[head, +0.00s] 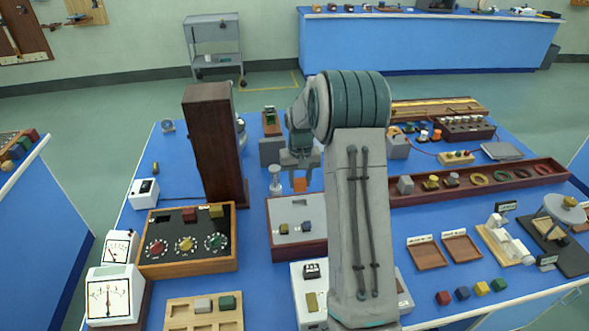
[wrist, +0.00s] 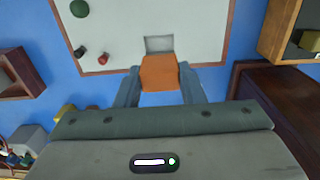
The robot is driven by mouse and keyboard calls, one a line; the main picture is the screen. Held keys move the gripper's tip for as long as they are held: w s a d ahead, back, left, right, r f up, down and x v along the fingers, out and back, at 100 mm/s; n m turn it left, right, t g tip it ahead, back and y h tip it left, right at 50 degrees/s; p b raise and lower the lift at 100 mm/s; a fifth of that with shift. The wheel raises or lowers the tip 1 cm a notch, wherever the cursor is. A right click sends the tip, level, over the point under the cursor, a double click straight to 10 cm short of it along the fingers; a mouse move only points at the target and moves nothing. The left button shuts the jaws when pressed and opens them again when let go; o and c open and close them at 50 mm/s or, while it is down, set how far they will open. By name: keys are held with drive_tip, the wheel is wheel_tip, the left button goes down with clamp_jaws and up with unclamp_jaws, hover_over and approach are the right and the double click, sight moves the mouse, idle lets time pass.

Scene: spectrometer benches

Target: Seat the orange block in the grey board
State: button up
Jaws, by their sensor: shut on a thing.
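The orange block (head: 300,185) is held between the fingertips of my gripper (head: 300,162), above the far edge of the grey board (head: 283,211) in the head view. In the wrist view the orange block (wrist: 159,73) sits between the two fingers of my gripper (wrist: 160,85). Just beyond it, on the pale surface of the grey board (wrist: 200,25), a grey square recess (wrist: 159,44) is partly visible. The block overlaps the recess's near edge in the picture. I cannot tell its exact height over the board. My arm hides the board's right side in the head view.
A tall dark brown pillar (head: 212,140) stands left of my gripper. A wooden-framed panel with knobs (head: 188,262) lies at front left. A small pale post (head: 275,180) stands close left of the block. A long brown tray (head: 470,182) lies to the right.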

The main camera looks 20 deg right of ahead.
sight(300, 191)
drive_tip(key=shift+a+f, duration=0.1)
drive_tip(key=shift+f, duration=0.1)
drive_tip(key=shift+f+b, duration=2.15)
drive_tip(key=shift+f, duration=1.1)
drive_tip(key=o, duration=1.1)
drive_tip(key=shift+c, duration=0.2)
wheel_tip(300, 191, up, 14)
drive_tip(key=shift+f+b, duration=0.1)
drive_tip(key=shift+b, duration=0.7)
